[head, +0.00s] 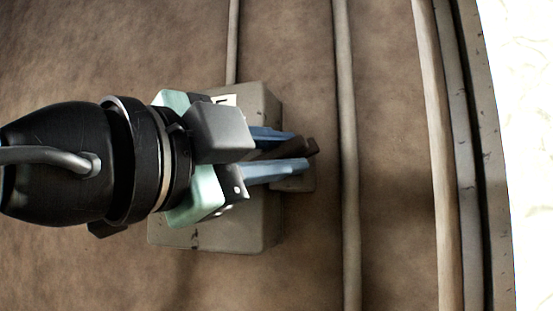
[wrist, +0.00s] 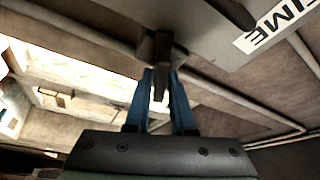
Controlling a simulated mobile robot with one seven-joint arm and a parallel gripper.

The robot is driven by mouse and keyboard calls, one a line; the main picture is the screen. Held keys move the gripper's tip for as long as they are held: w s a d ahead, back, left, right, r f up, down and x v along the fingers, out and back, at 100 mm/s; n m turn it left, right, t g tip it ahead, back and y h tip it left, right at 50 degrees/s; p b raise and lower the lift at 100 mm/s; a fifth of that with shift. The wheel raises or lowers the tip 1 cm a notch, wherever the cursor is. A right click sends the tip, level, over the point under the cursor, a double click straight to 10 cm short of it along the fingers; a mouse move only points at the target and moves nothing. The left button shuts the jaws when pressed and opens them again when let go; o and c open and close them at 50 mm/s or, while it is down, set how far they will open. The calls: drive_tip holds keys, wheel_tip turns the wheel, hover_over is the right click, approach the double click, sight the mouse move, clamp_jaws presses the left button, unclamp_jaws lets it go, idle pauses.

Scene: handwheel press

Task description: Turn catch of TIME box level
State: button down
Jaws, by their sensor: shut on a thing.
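The TIME box is a grey metal box (head: 265,225) on the brown wall, partly hidden behind my gripper in the head view. In the wrist view the box (wrist: 215,42) shows its white TIME label (wrist: 270,27) at the upper right. The catch is a dark brown piece (head: 312,146) at the box's right edge in the head view. It also shows at the top middle of the wrist view (wrist: 162,48). My gripper (head: 300,152) has its two blue fingers on either side of the catch, shut on it. The fingertips' exact contact is partly hidden.
Pipes run along the wall above the box (head: 233,45) and to its right (head: 346,150). A pale rail (head: 440,150) and a bright white area (head: 525,150) lie farther right.

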drive_tip(key=m, duration=0.2)
drive_tip(key=m+g, duration=0.1)
drive_tip(key=m, duration=0.1)
drive_tip(key=shift+f+m+g+y, duration=0.1)
drive_tip(key=shift+m+g+y, duration=0.2)
drive_tip(key=shift+m+y, duration=0.1)
idle(0.4)
drive_tip(key=c, duration=0.8)
unclamp_jaws()
drive_tip(key=shift+c, duration=0.2)
drive_tip(key=shift+d+f, duration=0.1)
